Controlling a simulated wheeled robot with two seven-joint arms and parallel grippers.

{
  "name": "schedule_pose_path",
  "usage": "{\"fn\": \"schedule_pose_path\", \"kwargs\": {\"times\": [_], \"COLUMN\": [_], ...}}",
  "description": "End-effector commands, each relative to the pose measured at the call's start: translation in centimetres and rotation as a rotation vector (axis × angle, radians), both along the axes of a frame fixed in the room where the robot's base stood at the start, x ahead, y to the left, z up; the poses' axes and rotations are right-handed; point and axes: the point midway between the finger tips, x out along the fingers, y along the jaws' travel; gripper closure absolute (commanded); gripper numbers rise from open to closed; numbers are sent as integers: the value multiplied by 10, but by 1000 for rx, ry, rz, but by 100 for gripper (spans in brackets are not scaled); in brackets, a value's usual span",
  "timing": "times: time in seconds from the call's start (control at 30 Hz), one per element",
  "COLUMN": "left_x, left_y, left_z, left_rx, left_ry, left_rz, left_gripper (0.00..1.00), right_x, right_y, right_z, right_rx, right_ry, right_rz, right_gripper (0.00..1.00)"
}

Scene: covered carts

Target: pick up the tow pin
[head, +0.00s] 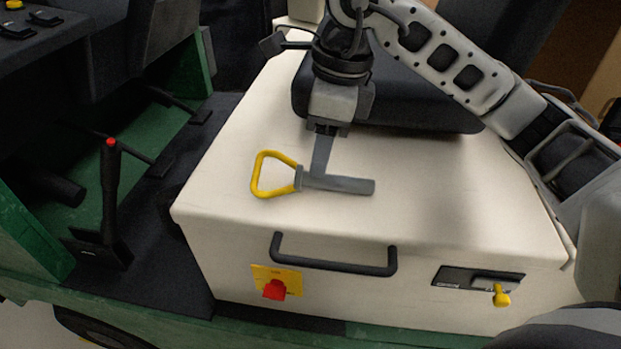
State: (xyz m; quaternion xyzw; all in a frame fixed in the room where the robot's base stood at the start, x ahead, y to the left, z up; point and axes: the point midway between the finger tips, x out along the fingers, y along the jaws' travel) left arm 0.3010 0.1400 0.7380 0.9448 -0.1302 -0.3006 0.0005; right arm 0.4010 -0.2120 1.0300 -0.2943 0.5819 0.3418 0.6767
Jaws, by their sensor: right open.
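The tow pin lies flat on top of a cream box (440,230). It has a yellow loop handle (259,174) at its left and a grey shaft (350,185) running to the right. My right gripper (321,172) points down at the shaft, just right of the collar by the handle. Its fingers reach the shaft in the picture; I see them nearly edge-on, so I cannot tell whether they touch it. The gripper is open. My left gripper is not in view.
A dark seat cushion (420,105) stands on the box behind my gripper. The box front has a dark handle (333,266), a red knob (274,290) and a yellow key (501,295). A red-tipped lever (110,190) stands left. The box top around the pin is clear.

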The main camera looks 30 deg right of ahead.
Motion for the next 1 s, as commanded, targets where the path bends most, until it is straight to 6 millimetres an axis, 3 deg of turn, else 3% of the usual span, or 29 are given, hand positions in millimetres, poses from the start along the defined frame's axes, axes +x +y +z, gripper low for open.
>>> {"fn": "schedule_pose_path", "kwargs": {"times": [0.17,0.43,0.73,0.77,0.9,1.0], "left_x": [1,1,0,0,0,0], "left_y": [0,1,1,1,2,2], "left_z": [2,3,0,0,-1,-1], "left_rx": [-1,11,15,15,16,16], "left_ry": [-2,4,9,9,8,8], "left_rz": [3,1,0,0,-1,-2], "left_gripper": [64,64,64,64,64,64], "right_x": [1,7,8,8,8,8], "right_y": [2,7,8,8,8,7], "right_z": [-12,-49,-56,-56,-55,-55], "right_rx": [-1,0,0,0,0,0], "right_ry": [4,4,0,0,0,0], "right_rz": [0,0,0,0,0,0], "right_gripper": [53,53,53,59,98,100]}}
